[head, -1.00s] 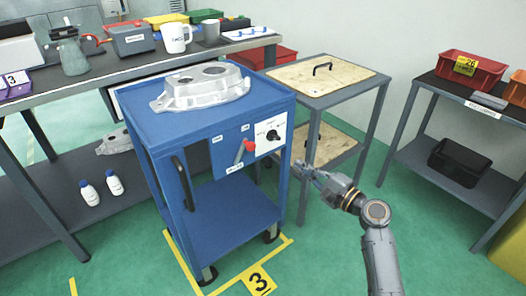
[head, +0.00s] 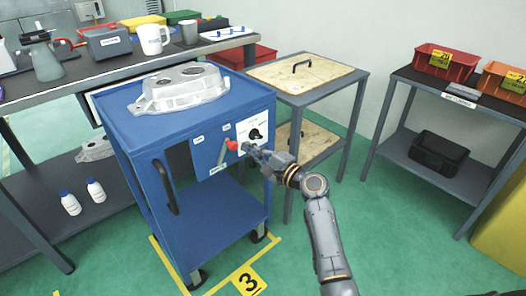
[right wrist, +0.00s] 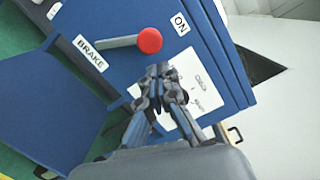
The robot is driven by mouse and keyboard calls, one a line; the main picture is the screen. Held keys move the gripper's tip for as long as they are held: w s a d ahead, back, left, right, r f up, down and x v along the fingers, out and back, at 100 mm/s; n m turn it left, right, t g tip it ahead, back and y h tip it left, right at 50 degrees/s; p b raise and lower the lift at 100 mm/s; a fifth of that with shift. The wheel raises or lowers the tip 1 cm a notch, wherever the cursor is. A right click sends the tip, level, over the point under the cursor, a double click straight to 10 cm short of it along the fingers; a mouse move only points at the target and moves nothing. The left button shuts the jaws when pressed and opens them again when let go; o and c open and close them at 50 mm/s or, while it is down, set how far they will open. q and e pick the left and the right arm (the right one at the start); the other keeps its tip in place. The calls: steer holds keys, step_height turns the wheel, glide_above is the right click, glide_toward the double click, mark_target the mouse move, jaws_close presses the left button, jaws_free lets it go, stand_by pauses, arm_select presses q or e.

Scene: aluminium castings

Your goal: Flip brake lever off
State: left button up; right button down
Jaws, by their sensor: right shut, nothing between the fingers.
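The brake lever has a red ball knob (head: 231,145) on a grey shaft and sits on the front panel of the blue cart (head: 150,130). Its knob end leans up and right, on the side of the "ON" label (right wrist: 180,23). In the right wrist view the red knob (right wrist: 149,40) is just beyond the fingertips, with the "BRAKE" label (right wrist: 90,53) by the shaft's other end. My right gripper (head: 246,147) is shut and empty, close to the right of the knob; contact cannot be told. My left gripper is not in view.
An aluminium casting (head: 180,90) lies on the cart top. A grey table with a wooden lid (head: 300,75) stands to the right. Green floor is clear in front.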

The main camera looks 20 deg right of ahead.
mark_target(235, 144)
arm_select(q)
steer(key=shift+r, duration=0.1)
arm_select(e)
steer(key=shift+s+a, duration=0.1)
steer(key=shift+a, duration=0.3)
steer(key=shift+r, duration=0.15)
